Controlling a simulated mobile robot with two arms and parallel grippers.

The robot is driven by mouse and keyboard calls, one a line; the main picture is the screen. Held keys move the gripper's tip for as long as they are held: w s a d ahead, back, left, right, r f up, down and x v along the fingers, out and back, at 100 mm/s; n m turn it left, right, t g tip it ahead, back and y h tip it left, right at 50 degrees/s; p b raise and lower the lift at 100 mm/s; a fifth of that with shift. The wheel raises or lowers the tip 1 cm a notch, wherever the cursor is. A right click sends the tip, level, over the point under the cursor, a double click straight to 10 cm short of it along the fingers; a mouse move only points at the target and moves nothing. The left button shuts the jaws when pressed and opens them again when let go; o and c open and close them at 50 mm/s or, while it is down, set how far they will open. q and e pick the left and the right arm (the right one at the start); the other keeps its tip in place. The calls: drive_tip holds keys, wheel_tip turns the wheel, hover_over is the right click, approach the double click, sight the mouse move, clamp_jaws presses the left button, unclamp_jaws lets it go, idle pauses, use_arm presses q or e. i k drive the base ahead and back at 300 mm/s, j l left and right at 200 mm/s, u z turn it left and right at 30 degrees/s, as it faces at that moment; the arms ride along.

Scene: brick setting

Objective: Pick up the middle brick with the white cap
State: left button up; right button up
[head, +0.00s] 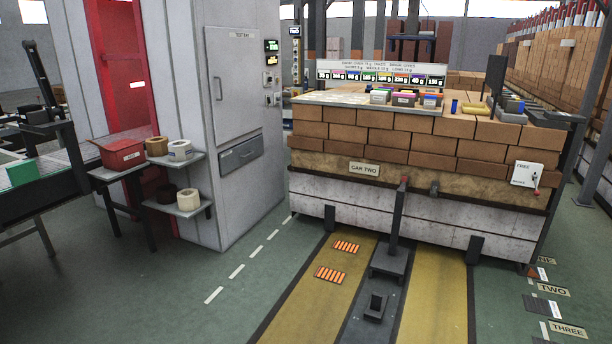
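The left holder (380,97), middle holder (404,100) and right holder (431,101) are small and far off. Their contents look like thin coloured pieces, and I cannot tell which one has a white cap. The car (365,196) is labelled CAR TWO and carries several rows of brown bricks (348,133). Neither of my grippers shows in the head view.
A grey cabinet (233,100) stands left of the car. A dark post (397,217) stands on the track before the car. Green floor (245,310) is clear at front left.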

sight(377, 98)
drive_tip(key=i, duration=2.55)
drive_tip(key=i+z, duration=0.1)
drive_tip(key=i, duration=0.45)
drive_tip(key=i+j, duration=0.1)
drive_tip(key=i, duration=0.5)
drive_tip(key=i+j+z, duration=0.15)
drive_tip(key=i, duration=0.95)
drive_tip(key=j+z, duration=0.05)
